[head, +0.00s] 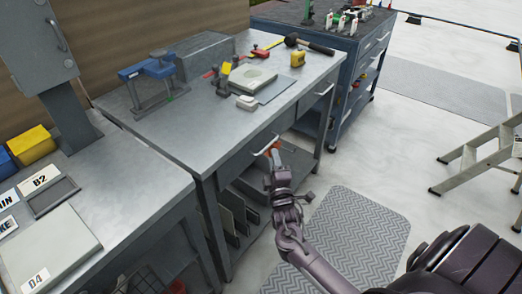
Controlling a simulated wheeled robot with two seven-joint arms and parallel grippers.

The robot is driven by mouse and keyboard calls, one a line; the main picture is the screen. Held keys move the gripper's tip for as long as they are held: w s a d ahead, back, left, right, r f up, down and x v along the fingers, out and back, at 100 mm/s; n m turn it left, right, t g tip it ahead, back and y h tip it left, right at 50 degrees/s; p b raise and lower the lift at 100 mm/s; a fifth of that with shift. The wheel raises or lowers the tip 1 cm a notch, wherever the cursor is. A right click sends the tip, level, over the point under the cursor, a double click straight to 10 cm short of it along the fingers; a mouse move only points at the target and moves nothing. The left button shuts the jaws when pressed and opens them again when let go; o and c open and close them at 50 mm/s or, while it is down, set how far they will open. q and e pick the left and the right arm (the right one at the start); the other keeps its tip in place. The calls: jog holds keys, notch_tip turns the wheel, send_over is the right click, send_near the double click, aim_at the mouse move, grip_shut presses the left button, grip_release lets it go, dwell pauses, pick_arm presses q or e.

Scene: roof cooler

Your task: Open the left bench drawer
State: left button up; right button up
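The metal workbench (205,123) has a left drawer (238,163) under its top, with a pale bar handle (264,146) on the front. The drawer front looks about flush with the bench, so it appears closed. A second handle (325,89) is on the drawer to the right. My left gripper is out of view.
Tools, a yellow block (298,58) and a grey mat lie on the bench top. A blue cabinet (349,65) stands behind right. A step ladder (483,155) is at the right. A patterned floor mat (350,228) lies before the bench, with open floor beyond.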

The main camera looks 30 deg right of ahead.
jog(key=x, duration=0.5)
jog(key=shift+w+d, duration=0.2)
jog(key=shift+w, duration=0.1)
grip_shut()
